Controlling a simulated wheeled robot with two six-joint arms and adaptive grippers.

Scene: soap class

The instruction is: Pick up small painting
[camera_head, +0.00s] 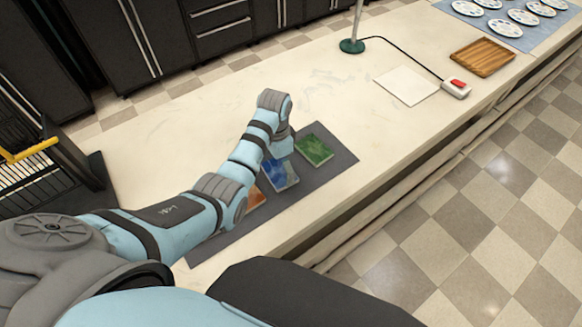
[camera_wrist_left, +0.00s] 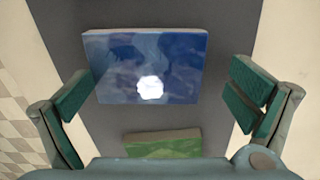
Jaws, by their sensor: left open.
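A small blue painting (camera_head: 281,176) lies on a dark grey mat (camera_head: 336,169) on the counter. A small green painting (camera_head: 315,150) lies to its right, and an orange one (camera_head: 256,198), partly hidden by my arm, to its left. My left gripper is over the mat by the blue painting, largely hidden behind its own wrist in the head view. In the left wrist view my left gripper (camera_wrist_left: 162,82) is open and empty, its fingers on either side of the blue painting (camera_wrist_left: 115,75). The green painting (camera_wrist_left: 165,144) shows at the bottom there. My right gripper is not in view.
A white sheet (camera_head: 406,86), a wooden tray (camera_head: 483,57), a box with a red switch (camera_head: 456,88) and a green-based stand (camera_head: 352,46) are farther along the counter. A black rack (camera_head: 40,170) stands at left.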

